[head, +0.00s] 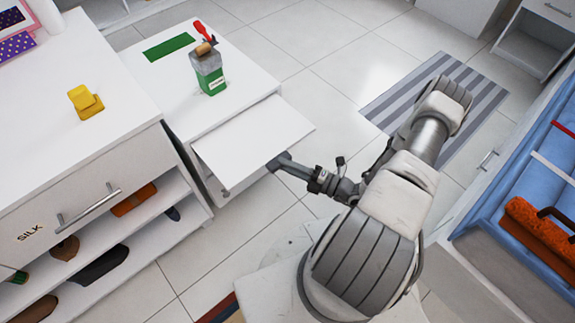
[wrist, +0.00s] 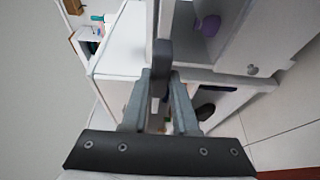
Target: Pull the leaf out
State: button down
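The leaf (head: 255,138) is a flat white board standing out from the small white cabinet (head: 196,110), just below its top. In the wrist view the leaf (wrist: 153,22) shows nearly edge-on as a thin upright strip. My gripper (head: 277,163) is at the leaf's outer front edge, with a dark finger over its top face. In the wrist view my gripper (wrist: 161,62) has its fingers close together at the leaf's edge and appears shut on it. The fingers hide the exact contact.
A green-labelled bottle (head: 209,70), a green mat (head: 168,47) and a red-handled tool (head: 203,30) are on the cabinet top. The shoe dresser (head: 90,165) stands at left. Tiled floor (head: 235,235) is open in front of the leaf; a striped rug (head: 392,98) lies beyond.

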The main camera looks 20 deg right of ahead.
jog(key=shift+s+d, duration=0.15)
jog(key=shift+s, duration=0.1)
jog(key=c, duration=0.7)
grip_release()
jog(key=p+v, duration=0.2)
jog(key=v, duration=1.5)
jog(key=shift+s+d, duration=0.1)
jog(key=shift+d, duration=0.05)
